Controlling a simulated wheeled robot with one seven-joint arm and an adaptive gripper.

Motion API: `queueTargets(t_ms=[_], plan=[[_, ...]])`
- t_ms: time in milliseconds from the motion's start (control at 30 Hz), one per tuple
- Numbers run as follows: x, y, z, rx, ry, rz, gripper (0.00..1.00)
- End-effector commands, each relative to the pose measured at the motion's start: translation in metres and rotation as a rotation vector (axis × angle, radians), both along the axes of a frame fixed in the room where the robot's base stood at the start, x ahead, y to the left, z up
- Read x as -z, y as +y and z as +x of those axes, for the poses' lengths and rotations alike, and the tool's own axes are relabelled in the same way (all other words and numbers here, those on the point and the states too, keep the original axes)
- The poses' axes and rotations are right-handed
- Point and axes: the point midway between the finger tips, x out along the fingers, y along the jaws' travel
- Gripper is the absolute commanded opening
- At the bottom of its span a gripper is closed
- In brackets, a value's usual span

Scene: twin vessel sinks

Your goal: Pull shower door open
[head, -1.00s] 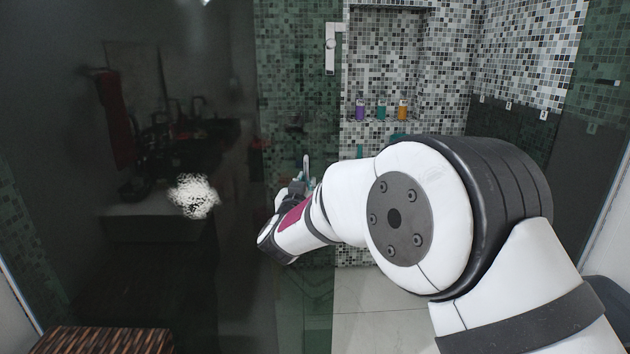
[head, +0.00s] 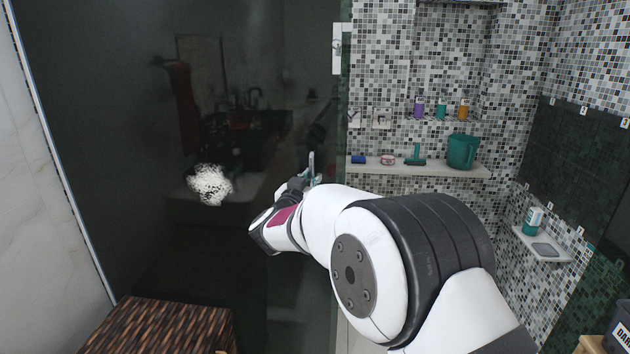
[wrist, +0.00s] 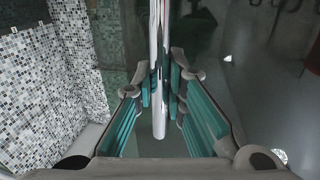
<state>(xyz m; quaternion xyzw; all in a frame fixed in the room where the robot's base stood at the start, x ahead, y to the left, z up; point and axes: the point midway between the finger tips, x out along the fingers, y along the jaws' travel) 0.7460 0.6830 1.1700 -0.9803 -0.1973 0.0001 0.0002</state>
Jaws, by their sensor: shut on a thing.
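The shower door (head: 285,110) is a dark, reflective glass panel in the left half of the head view. Its right edge stands near the middle of the picture, with the tiled shower visible uncovered to the right of it. The door's handle (head: 311,168) is an upright chrome bar. In the wrist view the handle (wrist: 159,70) runs between the teal finger pads. My gripper (wrist: 160,88) is shut on the handle. In the head view my gripper (head: 300,183) is small and partly hidden by my own arm.
A white ledge (head: 430,171) in the shower holds a teal bucket (head: 462,152) and small items. Bottles (head: 440,108) stand on a shelf above. A woven brown box (head: 160,325) is at the lower left. A corner shelf (head: 541,244) is at right.

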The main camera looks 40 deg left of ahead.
Motion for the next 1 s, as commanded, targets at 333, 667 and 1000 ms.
queueTargets(t_ms=[333, 667, 1000], plan=[[0.001, 0.000, 0.000, -0.002, 0.001, -0.001, 0.33], [0.000, -0.001, -0.003, -0.002, 0.000, 0.000, 0.33], [-0.001, -0.020, -0.050, -0.005, 0.000, -0.002, 0.33]])
